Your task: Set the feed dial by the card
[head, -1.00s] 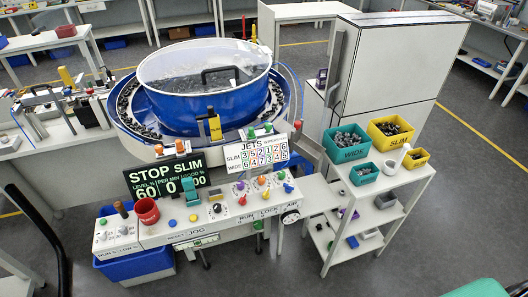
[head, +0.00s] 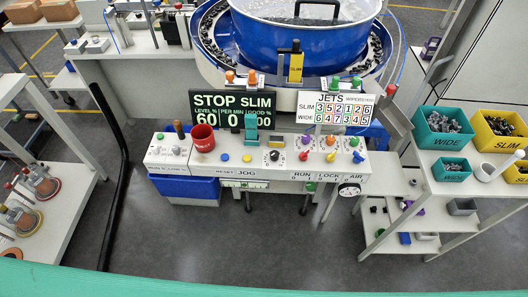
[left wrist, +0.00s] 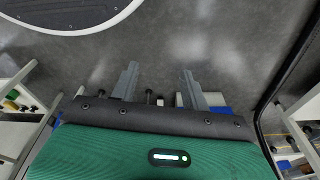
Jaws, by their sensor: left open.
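A black pointer dial (head: 274,156) on a pale plate sits mid-console in the head view; its marks are too small to read, so I cannot confirm it is the feed dial. The JETS card (head: 341,108) stands behind the console, with SLIM and WIDE rows of coloured numbers. The black display (head: 233,110) reads STOP SLIM, with 60 under level and 0 per minute. My left gripper (left wrist: 159,86) is open and empty in the left wrist view, its fingers apart over grey floor. Neither gripper shows in the head view.
A rack with WIDE (head: 440,142) and SLIM (head: 500,142) bins stands right. A side table (head: 62,225) stands left. Floor before the console is clear.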

